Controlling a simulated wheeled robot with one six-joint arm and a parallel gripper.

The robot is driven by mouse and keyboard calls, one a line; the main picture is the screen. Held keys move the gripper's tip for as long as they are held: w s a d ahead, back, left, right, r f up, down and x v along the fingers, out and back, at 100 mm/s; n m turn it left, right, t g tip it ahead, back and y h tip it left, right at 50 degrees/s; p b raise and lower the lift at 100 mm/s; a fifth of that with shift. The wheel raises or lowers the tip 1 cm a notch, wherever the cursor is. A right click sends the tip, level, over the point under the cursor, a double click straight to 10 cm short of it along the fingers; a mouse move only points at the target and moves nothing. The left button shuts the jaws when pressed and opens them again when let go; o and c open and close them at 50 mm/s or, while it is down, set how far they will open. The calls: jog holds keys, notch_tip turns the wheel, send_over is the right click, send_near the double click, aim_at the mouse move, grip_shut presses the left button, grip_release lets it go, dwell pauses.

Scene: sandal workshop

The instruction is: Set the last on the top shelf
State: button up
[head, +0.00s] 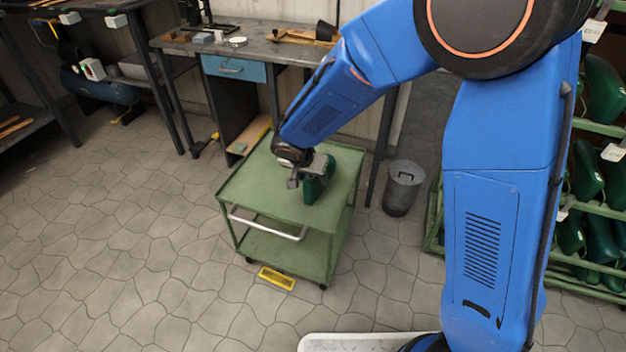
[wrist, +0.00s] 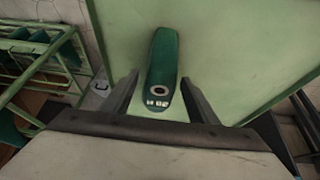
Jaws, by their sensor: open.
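A dark green last (head: 318,180) stands on the top of a green two-level cart (head: 240,190). In the wrist view the last (wrist: 163,60) shows a round hole and white marks at its near end. My gripper (head: 300,176) is at the last, over the cart top. In the wrist view its two fingers are spread, one on each side of the last's near end, with visible gaps.
A workbench (head: 270,50) with a blue drawer stands behind the cart. A grey bin (head: 403,188) is right of the cart. A yellow object (head: 276,278) lies on the floor before it. The paved floor at the left front is clear.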

jog(key=v, duration=1.1)
jog(key=s+d+r, duration=0.3)
jog(key=d, duration=0.4)
jog(key=s+d+r+n, duration=0.1)
jog(key=s+d+r, duration=0.15)
jog(key=d, duration=0.45)
jog(key=s+d+r, duration=0.2)
jog(key=d+r, duration=0.2)
jog(key=d, duration=0.3)
jog(key=s+d+n+y, duration=0.1)
jog(key=s+d, duration=0.4)
jog(key=s, duration=0.4)
jog(key=s+d+r+n+y, duration=0.1)
jog(key=s+d+n, duration=0.1)
jog(key=s+d, duration=0.4)
jog(key=s, duration=0.2)
jog(key=shift+s+r, duration=0.15)
jog(key=shift+s, duration=0.25)
